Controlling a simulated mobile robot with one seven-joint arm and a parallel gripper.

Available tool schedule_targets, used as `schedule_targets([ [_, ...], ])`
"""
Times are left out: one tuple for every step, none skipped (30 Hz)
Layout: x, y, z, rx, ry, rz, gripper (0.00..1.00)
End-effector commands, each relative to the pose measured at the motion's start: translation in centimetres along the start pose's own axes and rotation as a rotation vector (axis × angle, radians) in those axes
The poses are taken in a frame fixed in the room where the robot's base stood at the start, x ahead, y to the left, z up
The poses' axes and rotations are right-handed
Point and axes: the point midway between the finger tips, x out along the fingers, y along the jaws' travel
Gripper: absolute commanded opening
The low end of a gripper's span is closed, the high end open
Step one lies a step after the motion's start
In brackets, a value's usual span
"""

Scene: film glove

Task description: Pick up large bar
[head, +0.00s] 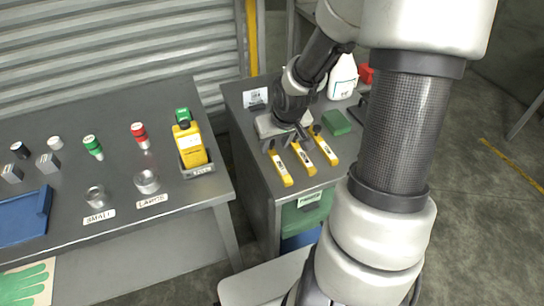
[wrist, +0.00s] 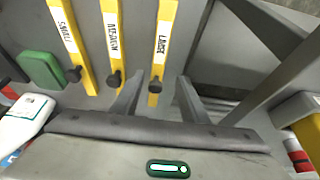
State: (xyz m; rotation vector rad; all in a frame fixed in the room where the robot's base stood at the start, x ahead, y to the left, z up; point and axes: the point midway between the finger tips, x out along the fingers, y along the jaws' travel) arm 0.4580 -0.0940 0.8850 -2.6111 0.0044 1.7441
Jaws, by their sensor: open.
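The large bar is the yellow bar labelled LARGE (wrist: 163,35), with a dark knob near one end. It is the leftmost of three yellow bars in the head view (head: 281,168), lying on the grey cabinet top. The medium bar (wrist: 112,35) and small bar (wrist: 66,30) lie beside it, each with a dark knob. My gripper (wrist: 159,88) is open and empty, its fingers on either side of the large bar's knob end in the wrist view. In the head view my gripper (head: 282,138) is low over the knob ends. Whether the fingers touch the bar is unclear.
A green block (head: 336,122) and a white bottle (head: 343,77) stand behind the bars on the right. A small white label card (head: 256,97) is at the back left. A workbench (head: 130,195) with knobs, rings and a yellow device (head: 190,146) is to the left.

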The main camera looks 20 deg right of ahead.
Motion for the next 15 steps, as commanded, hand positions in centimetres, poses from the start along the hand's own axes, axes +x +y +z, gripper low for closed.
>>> schedule_targets([
  [0.3, 0.0, 0.0, 0.000, 0.000, 0.000, 0.41],
  [0.6, 0.1, 0.1, 0.001, 0.000, 0.000, 0.41],
  [1.0, 0.1, 0.1, 0.001, -0.001, 0.000, 0.41],
  [1.4, 0.1, 0.2, 0.001, -0.001, -0.001, 0.41],
  [1.8, 0.2, 0.2, 0.000, -0.001, -0.001, 0.41],
  [2.5, 0.3, 0.3, -0.001, -0.002, -0.001, 0.41],
  [3.0, 0.3, 0.3, 0.000, -0.002, -0.001, 0.41],
  [3.5, 0.4, 0.3, 0.000, -0.002, -0.001, 0.41],
  [4.1, 0.4, 0.3, -0.001, -0.003, -0.002, 0.41],
  [4.5, 0.4, 0.3, -0.002, -0.002, -0.002, 0.41],
  [4.8, 0.4, 0.3, -0.002, -0.002, -0.001, 0.41],
  [5.1, 0.4, 0.2, 0.000, -0.001, -0.001, 0.41],
  [5.2, 0.4, 0.2, 0.000, 0.000, 0.000, 0.41],
  [5.2, 0.5, 0.1, 0.001, 0.000, 0.000, 0.41],
  [5.2, 0.5, 0.1, 0.001, 0.000, 0.000, 0.41],
])
